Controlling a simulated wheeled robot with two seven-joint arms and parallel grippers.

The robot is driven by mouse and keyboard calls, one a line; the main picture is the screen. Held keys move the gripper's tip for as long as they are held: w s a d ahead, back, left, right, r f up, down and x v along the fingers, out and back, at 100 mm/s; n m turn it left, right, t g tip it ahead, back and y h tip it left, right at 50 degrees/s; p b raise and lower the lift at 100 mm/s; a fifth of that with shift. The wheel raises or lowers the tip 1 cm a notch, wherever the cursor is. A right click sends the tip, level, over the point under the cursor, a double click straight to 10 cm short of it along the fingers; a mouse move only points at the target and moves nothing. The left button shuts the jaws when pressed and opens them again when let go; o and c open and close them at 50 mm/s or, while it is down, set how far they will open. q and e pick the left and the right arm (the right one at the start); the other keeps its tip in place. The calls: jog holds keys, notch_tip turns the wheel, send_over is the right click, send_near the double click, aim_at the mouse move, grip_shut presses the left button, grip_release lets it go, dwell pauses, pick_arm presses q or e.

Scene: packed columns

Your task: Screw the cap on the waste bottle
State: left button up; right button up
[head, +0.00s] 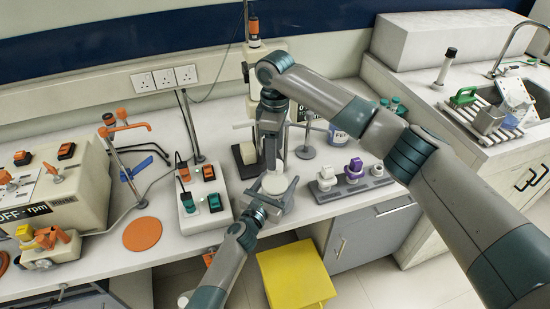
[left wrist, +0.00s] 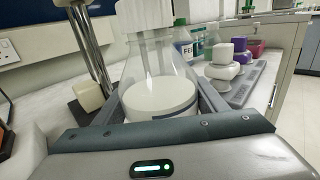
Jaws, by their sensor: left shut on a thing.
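My left gripper (head: 277,181) comes up from the bottom of the head view and is shut around the waste bottle (head: 275,187) near the bench's front edge. In the left wrist view the bottle (left wrist: 160,97) is clear, flared and upright, with whitish contents, between the two fingers. My right gripper (head: 270,125) points down behind and above the bottle in the head view; its fingertips are hard to make out, so its opening is unclear. Pale upright shapes (left wrist: 152,45) stand over or behind the bottle's neck in the left wrist view.
A rack with white and purple knobbed pieces (head: 347,182) stands to the right. A labelled bottle (head: 345,120) is behind it. A switch box (head: 203,200) stands close on the left. A clamp stand (head: 310,140) is behind. A yellow stool (head: 296,275) is below the bench edge.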

notch_tip(320, 180, up, 8)
jog(key=shift+f, duration=0.25)
pick_arm(q)
jog(key=o, duration=2.1)
jog(key=shift+o, duration=0.2)
jog(key=shift+s+a, duration=0.1)
jog(key=v, duration=1.5)
jog(key=shift+s+a+f, duration=0.1)
jog(key=shift+s, duration=0.2)
jog(key=shift+b+v, duration=0.3)
jog(key=shift+v, duration=0.45)
pick_arm(e)
jog(key=shift+f, duration=0.3)
